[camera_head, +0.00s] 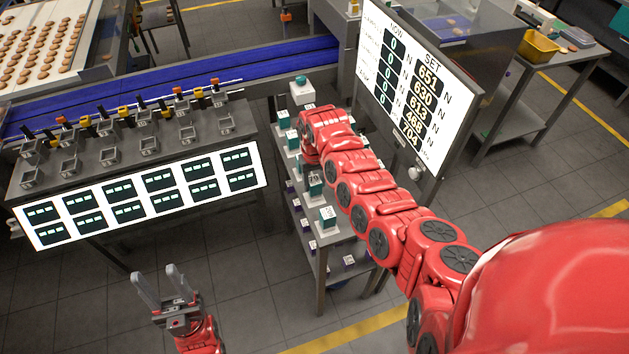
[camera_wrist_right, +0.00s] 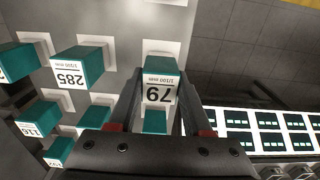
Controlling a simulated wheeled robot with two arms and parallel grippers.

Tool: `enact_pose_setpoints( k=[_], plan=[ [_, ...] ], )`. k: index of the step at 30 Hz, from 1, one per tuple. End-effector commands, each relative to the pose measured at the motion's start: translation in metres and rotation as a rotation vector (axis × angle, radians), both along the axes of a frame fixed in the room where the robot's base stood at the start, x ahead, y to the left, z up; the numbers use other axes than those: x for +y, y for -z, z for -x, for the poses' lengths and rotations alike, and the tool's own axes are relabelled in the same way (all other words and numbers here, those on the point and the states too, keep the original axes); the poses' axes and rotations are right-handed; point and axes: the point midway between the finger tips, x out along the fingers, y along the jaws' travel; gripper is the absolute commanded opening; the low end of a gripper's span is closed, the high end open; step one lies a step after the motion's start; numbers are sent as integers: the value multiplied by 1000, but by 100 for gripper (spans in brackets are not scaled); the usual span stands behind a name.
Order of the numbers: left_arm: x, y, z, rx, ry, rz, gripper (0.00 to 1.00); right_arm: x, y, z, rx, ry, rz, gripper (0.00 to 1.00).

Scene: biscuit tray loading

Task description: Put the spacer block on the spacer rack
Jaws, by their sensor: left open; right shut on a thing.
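The spacer rack (camera_head: 338,238) stands at the middle of the head view, with several teal blocks on white pads on its shelves. My right gripper (camera_wrist_right: 160,76) is over the rack and shut on a teal spacer block (camera_wrist_right: 159,89) with a white number label, upside down in the right wrist view. The block is in front of a white pad; I cannot tell whether they touch. My right arm hides the gripper's fingers and the held block in the head view. My left gripper (camera_head: 157,274) is open and empty at the lower left, over the floor.
Close beside the held block in the wrist view is a teal block (camera_wrist_right: 80,65) labelled 285. A bench with grey holders (camera_head: 110,155) and a lit display panel (camera_head: 140,200) stands left of the rack. A large number screen (camera_head: 415,85) stands right. Blue conveyor (camera_head: 180,75) runs behind.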

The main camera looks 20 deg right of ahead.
Motion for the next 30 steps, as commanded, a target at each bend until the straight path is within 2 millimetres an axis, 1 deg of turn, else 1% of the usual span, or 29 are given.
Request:
enact_pose_setpoints(
  k=[1, 4, 14, 17, 18, 22, 23, 30],
  plan=[
    [0, -4, 0, 0, 0, 0, 50, -1, 2, 1, 5, -1, 2, 0],
    [0, -6, 0, 0, 0, 0, 50, -1, 8, 0, 1, 0, 1, 0],
    [0, -4, 0, 0, 0, 0, 50, 0, 12, 0, 0, 1, 0, 0],
    [0, -1, 0, 0, 0, 0, 50, 0, 16, 1, 0, 1, 0, 0],
    [0, -2, 0, 0, 0, 0, 50, 0, 14, 1, 0, 1, 0, 55],
    [0, -3, 0, 0, 0, 0, 50, 0, 14, 0, 0, 1, 0, 78],
    [0, -3, 0, 0, 0, 0, 50, 0, 14, 0, 0, 1, 0, 80],
    [0, -3, 0, 0, 0, 0, 50, 0, 14, 1, 1, 1, 0, 80]
  ],
)
